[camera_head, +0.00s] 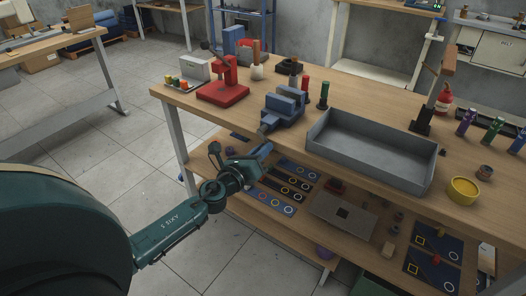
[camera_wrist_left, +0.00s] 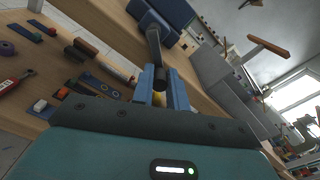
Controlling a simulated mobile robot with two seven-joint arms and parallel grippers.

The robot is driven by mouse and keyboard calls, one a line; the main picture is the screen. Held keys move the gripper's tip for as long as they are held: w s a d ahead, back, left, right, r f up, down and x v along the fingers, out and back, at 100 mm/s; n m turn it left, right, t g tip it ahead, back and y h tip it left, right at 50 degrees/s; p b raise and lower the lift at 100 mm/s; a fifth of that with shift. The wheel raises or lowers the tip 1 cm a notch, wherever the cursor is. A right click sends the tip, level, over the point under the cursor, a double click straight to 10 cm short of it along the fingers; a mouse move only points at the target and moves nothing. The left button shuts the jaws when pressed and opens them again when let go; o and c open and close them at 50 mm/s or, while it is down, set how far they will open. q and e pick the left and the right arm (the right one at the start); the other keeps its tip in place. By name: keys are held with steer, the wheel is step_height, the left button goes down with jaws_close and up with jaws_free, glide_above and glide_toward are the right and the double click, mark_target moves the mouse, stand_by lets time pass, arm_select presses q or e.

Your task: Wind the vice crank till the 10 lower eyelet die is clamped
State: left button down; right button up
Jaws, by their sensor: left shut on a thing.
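The blue vice (camera_head: 283,108) stands at the front edge of the wooden workbench, left of the grey tray. Its dark crank (camera_head: 264,131) points down and toward me past the edge. My left gripper (camera_head: 262,148) reaches the crank from the front, its arm coming in from the lower left. In the left wrist view the two blue fingers (camera_wrist_left: 164,90) are shut on the crank's dark end (camera_wrist_left: 160,77), with the vice body (camera_wrist_left: 168,14) above. I cannot make out the eyelet die between the jaws. My right gripper is not in view.
A red press (camera_head: 225,88) stands left of the vice. Red and green upright tools (camera_head: 323,97) stand at its right, and the long grey tray (camera_head: 365,160) lies further right. The lower shelf (camera_head: 262,205) below my left gripper holds several flat boards and parts.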

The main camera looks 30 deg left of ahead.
arm_select(q)
steer(key=shift+a+f+m+b, duration=0.2)
steer(key=shift+m, duration=0.55)
steer(key=shift+a+f+m+b, duration=0.15)
steer(key=shift+f+m, duration=0.05)
steer(key=shift+m, duration=0.55)
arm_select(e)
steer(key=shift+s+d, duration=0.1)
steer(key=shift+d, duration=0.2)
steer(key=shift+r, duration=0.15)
arm_select(q)
steer(key=c, duration=1.4)
jaws_free()
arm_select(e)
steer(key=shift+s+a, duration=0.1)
arm_select(q)
steer(key=s+b, duration=0.1)
steer(key=s, duration=0.7)
steer(key=s+a+b, duration=0.1)
steer(key=s, duration=0.4)
steer(key=shift+a+b, duration=0.1)
steer(key=shift+b, duration=0.25)
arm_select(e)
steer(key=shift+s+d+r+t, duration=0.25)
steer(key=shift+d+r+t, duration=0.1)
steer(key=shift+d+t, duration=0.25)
